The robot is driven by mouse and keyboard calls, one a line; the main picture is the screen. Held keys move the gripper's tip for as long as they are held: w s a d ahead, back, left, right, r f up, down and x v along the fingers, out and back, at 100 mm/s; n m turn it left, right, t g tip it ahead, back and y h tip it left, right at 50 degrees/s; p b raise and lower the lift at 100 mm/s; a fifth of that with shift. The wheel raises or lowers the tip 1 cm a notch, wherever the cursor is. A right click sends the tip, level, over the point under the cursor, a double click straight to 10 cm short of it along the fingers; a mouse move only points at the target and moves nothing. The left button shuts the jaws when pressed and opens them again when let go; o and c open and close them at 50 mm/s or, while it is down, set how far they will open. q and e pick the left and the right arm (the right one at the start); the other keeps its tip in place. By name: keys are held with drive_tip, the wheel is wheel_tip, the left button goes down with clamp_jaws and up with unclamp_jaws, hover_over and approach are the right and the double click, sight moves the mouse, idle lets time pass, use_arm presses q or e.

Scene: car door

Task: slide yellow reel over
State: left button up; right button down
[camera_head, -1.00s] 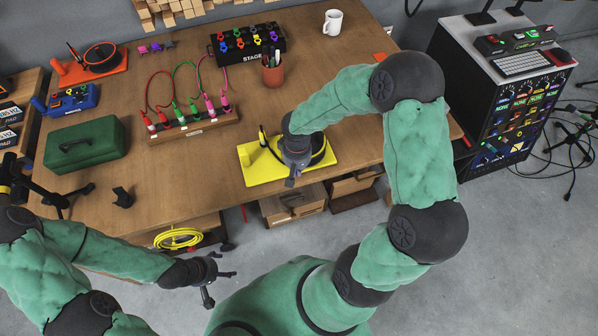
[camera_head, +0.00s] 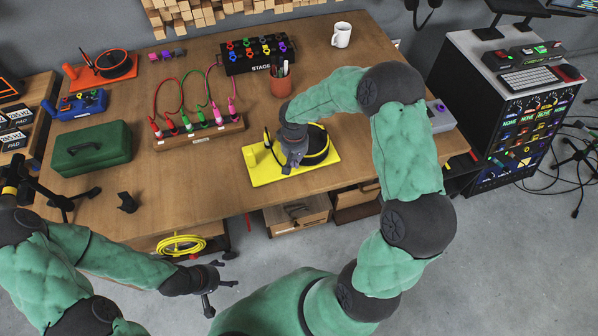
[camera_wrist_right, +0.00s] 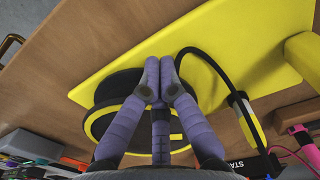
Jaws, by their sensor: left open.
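The yellow reel base (camera_head: 265,175) lies on the workbench near its front edge, with a round black reel (camera_head: 318,146) on it. My right gripper (camera_head: 290,166) is over the left part of the black reel. In the right wrist view its fingertips (camera_wrist_right: 159,72) are together against or just above the reel (camera_wrist_right: 113,92), with nothing visible between them. The yellow base (camera_wrist_right: 225,50) spreads behind them, and a black cable runs to a yellow-banded plug (camera_wrist_right: 243,112). Whether the fingers touch the reel is unclear. My left gripper (camera_head: 222,275) is open and empty in front of the bench.
An orange reel board (camera_head: 103,70) lies at the back left. A rack of coloured plugs (camera_head: 200,132), a pen cup (camera_head: 281,85) and a stage box (camera_head: 255,55) stand behind the yellow base. A green case (camera_head: 92,148) is at left. Bench left of the base is clear.

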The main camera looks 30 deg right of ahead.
drive_tip(key=w, duration=0.2)
drive_tip(key=w+d, duration=0.1)
drive_tip(key=w, duration=0.5)
drive_tip(key=shift+d, duration=0.25)
drive_tip(key=shift+w, duration=0.1)
drive_tip(key=shift+s, duration=0.2)
idle(0.5)
